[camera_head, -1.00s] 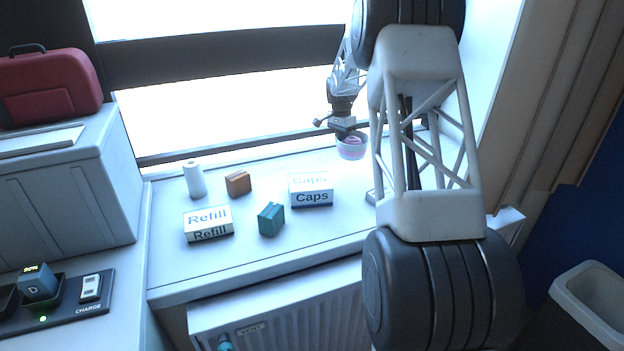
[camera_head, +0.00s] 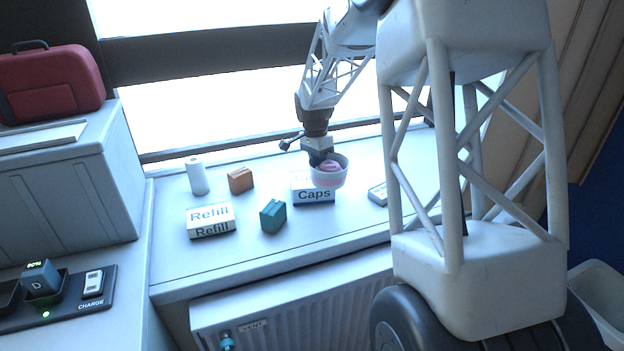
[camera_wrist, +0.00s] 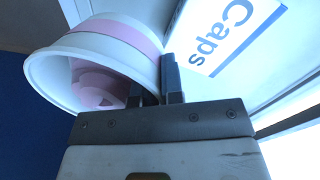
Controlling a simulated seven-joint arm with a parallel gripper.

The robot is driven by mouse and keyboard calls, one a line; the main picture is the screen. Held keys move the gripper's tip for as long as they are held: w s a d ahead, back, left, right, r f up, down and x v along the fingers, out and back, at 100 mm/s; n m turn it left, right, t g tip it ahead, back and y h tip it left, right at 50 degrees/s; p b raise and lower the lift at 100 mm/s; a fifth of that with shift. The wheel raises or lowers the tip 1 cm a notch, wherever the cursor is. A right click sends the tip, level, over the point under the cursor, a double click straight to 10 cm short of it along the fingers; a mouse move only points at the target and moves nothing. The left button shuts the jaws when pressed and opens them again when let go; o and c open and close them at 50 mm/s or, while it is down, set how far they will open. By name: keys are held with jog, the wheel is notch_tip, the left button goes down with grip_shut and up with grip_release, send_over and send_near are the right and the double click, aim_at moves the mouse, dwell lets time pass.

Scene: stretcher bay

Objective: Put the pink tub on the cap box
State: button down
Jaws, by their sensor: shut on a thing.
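The pink tub (camera_head: 329,176) is a small round cup, white with a pink band and pink contents. My gripper (camera_head: 321,158) is shut on its rim and holds it upright in front of the upper right part of the cap box. The cap box (camera_head: 314,196) is white, with "Caps" on its blue-edged front, and stands on the sill. In the wrist view the tub (camera_wrist: 95,62) is at the left by the fingers (camera_wrist: 160,85). The cap box (camera_wrist: 222,36) lies beyond it at the upper right. The tub hides part of the box top; the gap between them is unclear.
On the sill (camera_head: 265,262) stand a refill box (camera_head: 210,220), a teal block (camera_head: 273,216), an orange-brown box (camera_head: 240,180) and a white cylinder (camera_head: 197,177) left of the cap box. A small white item (camera_head: 378,194) lies to its right. The window is behind.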

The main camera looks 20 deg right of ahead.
aim_at(313, 177)
jog(key=s+a, duration=0.2)
jog(key=s, duration=0.1)
jog(key=s+a, duration=0.1)
jog(key=s, duration=0.1)
jog(key=shift+a+f, duration=0.1)
jog(key=shift+a, duration=0.2)
jog(key=shift+w, duration=0.1)
jog(key=shift+w+d+f, duration=0.25)
jog(key=shift+w+d, duration=0.2)
jog(key=shift+w, duration=2.15)
jog(key=shift+w+d+f, duration=0.2)
jog(key=shift+w+d, duration=0.2)
jog(key=shift+w, duration=2.25)
jog(key=shift+w+d+f, duration=0.25)
jog(key=shift+w+d, duration=0.2)
jog(key=shift+w, duration=2.15)
jog(key=shift+f, duration=1.8)
jog(key=shift+f, duration=0.1)
jog(key=c, duration=1.2)
grip_release()
jog(key=shift+c, duration=0.2)
